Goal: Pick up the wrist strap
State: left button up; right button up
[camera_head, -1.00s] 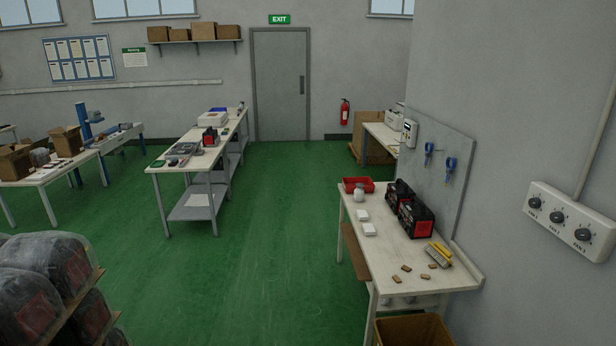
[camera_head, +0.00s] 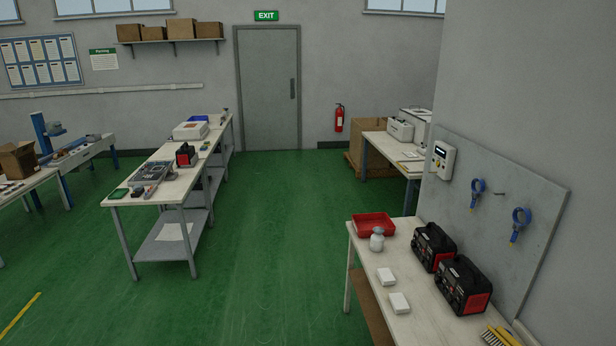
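Two blue looped items that look like wrist straps hang on the grey panel (camera_head: 500,190) at the right. The left strap (camera_head: 477,192) hangs near a white wall device, and the right strap (camera_head: 519,224) hangs lower in the picture and nearer to me. A bare hook (camera_head: 499,194) shows between them. Neither of my grippers is in view.
Below the panel a white table (camera_head: 408,327) holds a red tray (camera_head: 374,225), a white bottle (camera_head: 377,239), white boxes (camera_head: 399,303), two black-and-red units (camera_head: 463,286) and a yellow brush (camera_head: 500,337). Green floor (camera_head: 270,260) lies clear in the middle. Another workbench (camera_head: 155,192) stands left.

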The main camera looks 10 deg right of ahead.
aim_at(475, 195)
jog(key=i, duration=3)
jog(key=z, duration=2.4)
jog(key=i, duration=0.5)
jog(key=u, duration=0.05)
